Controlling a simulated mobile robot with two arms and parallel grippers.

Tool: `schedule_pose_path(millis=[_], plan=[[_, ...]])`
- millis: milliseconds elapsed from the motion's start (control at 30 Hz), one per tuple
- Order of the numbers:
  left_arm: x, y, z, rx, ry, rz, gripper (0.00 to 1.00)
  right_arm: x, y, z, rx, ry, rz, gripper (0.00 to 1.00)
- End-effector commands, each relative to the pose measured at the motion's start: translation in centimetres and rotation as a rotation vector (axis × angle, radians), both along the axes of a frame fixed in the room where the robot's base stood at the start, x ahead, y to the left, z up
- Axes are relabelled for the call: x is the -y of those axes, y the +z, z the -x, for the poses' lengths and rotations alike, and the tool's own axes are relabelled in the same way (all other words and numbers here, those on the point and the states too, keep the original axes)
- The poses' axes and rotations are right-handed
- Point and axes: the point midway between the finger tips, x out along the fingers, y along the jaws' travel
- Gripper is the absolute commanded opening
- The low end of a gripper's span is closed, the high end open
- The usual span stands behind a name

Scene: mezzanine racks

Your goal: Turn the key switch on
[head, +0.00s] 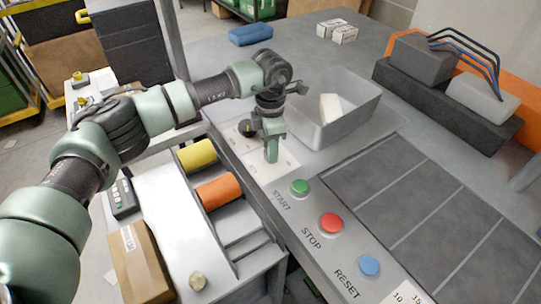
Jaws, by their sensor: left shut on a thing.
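A pale switch plate (284,167) lies on the console's left edge, just beyond the green START button. My left gripper (271,155) points down over the middle of this plate, its fingers shut on the key switch at the plate. The fingers hide the key, so I cannot see which way it is turned. A small dark round knob (247,128) shows just left of the gripper, at the plate's far end. My right gripper is not in view.
Green START (299,187), red STOP (331,223) and blue RESET (369,265) buttons run toward me. A grey bin (345,125) holding a pale block stands right of the gripper. Yellow (197,155) and orange (215,192) rolls lie below left.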

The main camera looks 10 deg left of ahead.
Motion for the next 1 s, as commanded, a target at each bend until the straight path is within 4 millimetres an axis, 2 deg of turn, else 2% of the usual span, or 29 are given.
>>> schedule_pose_path(millis=[33, 100, 400, 700, 1000], plan=[[0.0, -0.4, -0.2, 0.006, -0.044, 0.001, 0.00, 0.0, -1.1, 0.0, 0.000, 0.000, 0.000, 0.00], [0.0, -0.4, -0.1, 0.005, -0.106, 0.002, 0.00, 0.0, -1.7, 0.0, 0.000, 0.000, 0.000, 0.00], [0.0, -0.1, -0.1, 0.005, -0.329, 0.002, 0.00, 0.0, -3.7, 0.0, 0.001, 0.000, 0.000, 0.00], [0.1, 0.0, -0.1, 0.003, -0.449, 0.003, 0.00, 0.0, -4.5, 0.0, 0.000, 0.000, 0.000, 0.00], [0.1, 0.1, -0.1, 0.003, -0.480, 0.003, 0.00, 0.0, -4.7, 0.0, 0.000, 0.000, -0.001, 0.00]])
